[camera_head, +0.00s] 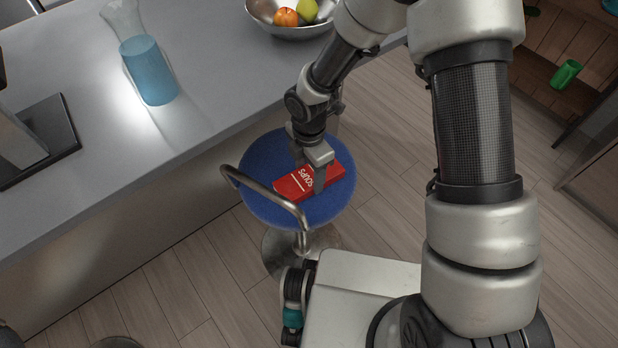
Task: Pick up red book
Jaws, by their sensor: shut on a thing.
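The red book (291,187) has white lettering on its cover and lies on the blue round seat of a stool (262,200). My gripper (311,183) reaches down from above and is shut on the red book near its middle. The fingers and the gripper body hide part of the cover. From this one view I cannot tell whether the book still touches the seat.
A metal backrest bar (268,199) curves around the stool's near left side. A grey counter (215,75) runs behind, with a blue-filled carafe (148,72) and a metal fruit bowl (290,30).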

